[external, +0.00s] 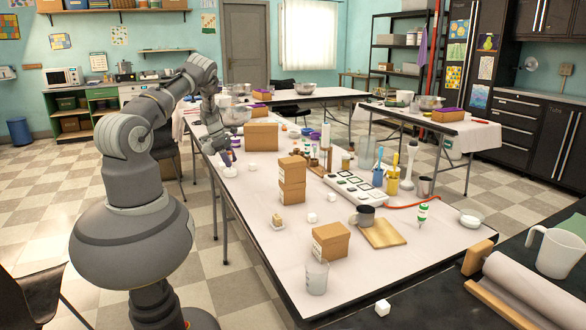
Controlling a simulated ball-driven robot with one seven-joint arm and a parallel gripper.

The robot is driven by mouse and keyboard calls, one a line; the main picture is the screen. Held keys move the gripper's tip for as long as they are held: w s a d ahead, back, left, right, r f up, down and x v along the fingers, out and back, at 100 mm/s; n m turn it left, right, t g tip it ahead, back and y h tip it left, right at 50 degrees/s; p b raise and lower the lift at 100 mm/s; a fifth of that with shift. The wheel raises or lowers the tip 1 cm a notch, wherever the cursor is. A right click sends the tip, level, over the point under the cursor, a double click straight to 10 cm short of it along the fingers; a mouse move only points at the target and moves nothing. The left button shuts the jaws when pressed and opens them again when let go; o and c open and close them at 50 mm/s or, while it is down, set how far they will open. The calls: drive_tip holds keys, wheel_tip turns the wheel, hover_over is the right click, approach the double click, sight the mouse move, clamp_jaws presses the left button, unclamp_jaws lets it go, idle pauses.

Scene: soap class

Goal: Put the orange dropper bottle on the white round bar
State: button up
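My gripper (217,145) hangs at the left edge of the long white table, fingers downward. It is small and partly lost against the arm and table, so I cannot tell whether it is open or holds anything. A small white rounded piece (230,172) lies on the table just below it and may be the white round bar. I cannot make out the orange dropper bottle for certain. Some small brown-amber bottles (314,156) stand in a cluster near the table's middle, to the right of my gripper.
A larger cardboard box (261,136) stands right of my gripper. The near left tabletop has free room.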

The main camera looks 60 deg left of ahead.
drive_tip(key=p+v, duration=0.3)
drive_tip(key=v, duration=0.9)
drive_tip(key=shift+p, duration=0.35)
drive_tip(key=shift+r, duration=0.15)
